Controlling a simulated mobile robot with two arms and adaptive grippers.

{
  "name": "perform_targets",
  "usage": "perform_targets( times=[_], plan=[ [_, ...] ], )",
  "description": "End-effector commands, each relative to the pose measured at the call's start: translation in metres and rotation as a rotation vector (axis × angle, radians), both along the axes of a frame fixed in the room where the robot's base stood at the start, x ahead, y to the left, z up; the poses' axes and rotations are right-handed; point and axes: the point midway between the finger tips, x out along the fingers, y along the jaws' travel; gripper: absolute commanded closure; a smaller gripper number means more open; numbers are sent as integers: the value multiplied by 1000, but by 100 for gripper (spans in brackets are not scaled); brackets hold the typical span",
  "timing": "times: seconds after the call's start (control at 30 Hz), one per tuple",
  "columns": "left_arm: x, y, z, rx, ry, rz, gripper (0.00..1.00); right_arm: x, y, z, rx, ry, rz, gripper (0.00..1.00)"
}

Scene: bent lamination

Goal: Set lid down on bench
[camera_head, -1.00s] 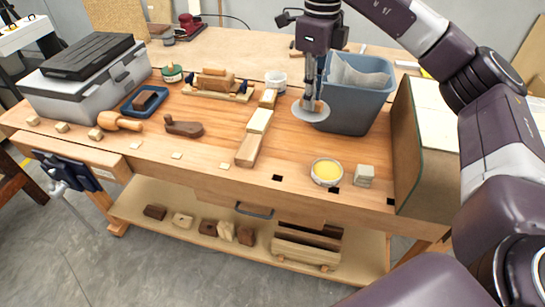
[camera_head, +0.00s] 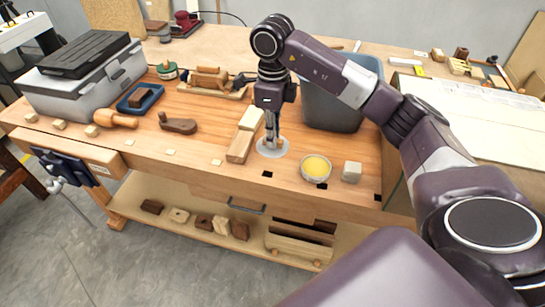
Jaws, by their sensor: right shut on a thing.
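The lid (camera_head: 273,148) is a pale, translucent round disc. It lies flat at, or just above, the bench top (camera_head: 206,157); I cannot tell whether it touches. My right gripper (camera_head: 272,138) points straight down over it and is shut on the small knob at its middle. The lid is just right of a wooden block with a pale top (camera_head: 240,147) and left of an open round tub of yellow stuff (camera_head: 316,169). My left gripper is not in view.
A grey-blue bin (camera_head: 335,108) stands behind and right of the lid. A small pale block (camera_head: 352,172) sits right of the tub near the front edge. A wooden mallet (camera_head: 114,119), a brown tool (camera_head: 178,124) and a grey toolbox (camera_head: 85,90) are to the left.

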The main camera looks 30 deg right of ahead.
Motion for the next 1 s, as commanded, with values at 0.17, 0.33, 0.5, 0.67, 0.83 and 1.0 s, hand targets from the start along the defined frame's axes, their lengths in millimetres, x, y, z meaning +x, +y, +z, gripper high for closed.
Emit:
perform_targets(
  times=[0.17, 0.33, 0.5, 0.67, 0.83, 1.0],
  plan=[
    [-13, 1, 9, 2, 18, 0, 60, -1, 0, -32, -1, 2, 0, 100],
    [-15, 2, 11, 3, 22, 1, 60, 0, 0, -46, 1, 1, -1, 100],
    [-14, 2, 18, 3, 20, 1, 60, 0, 1, -71, 2, 3, -1, 100],
    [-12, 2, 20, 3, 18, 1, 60, 0, 0, -85, 1, -2, 0, 100],
    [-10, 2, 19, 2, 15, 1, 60, 1, 0, -85, 1, -2, 0, 100],
    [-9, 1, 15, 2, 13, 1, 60, 1, 0, -89, 1, -2, 0, 100]
  ],
)
